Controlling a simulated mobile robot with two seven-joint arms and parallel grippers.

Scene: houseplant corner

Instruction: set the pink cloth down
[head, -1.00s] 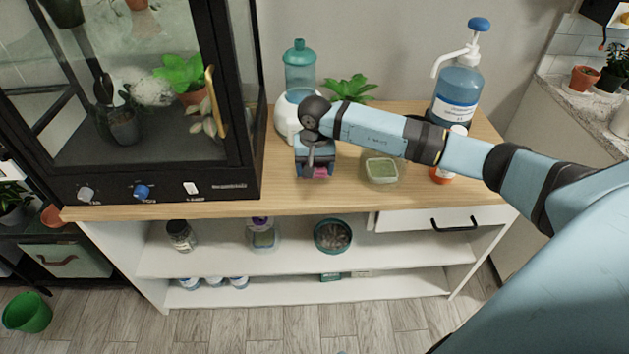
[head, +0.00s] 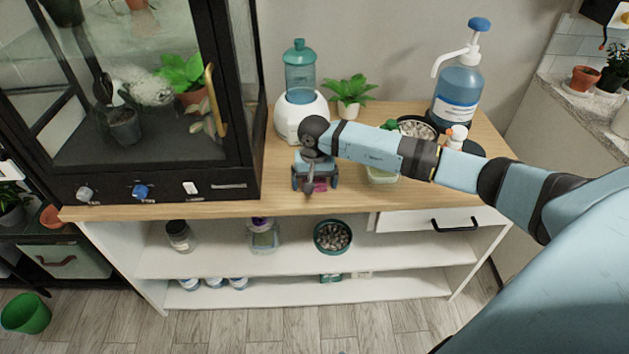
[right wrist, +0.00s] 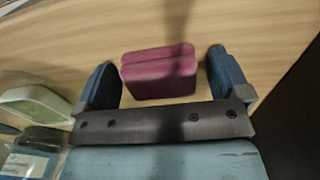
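The pink cloth (right wrist: 158,73) is a small folded block. In the right wrist view it lies on the wooden top between the two blue fingers of my right gripper (right wrist: 165,80), with a gap on each side. In the head view only a small pink patch of the cloth (head: 321,186) shows below my right gripper (head: 315,184), which is open and low over the front part of the wooden top (head: 245,205). The wrist hides the rest of the cloth there. My left gripper is not in view.
A white dispenser with a teal bottle (head: 300,75) stands behind the gripper. A green-lidded container (head: 382,176), a pebble bowl (head: 417,127) and a large blue pump bottle (head: 457,95) are to the right. A black glass cabinet (head: 150,187) stands left.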

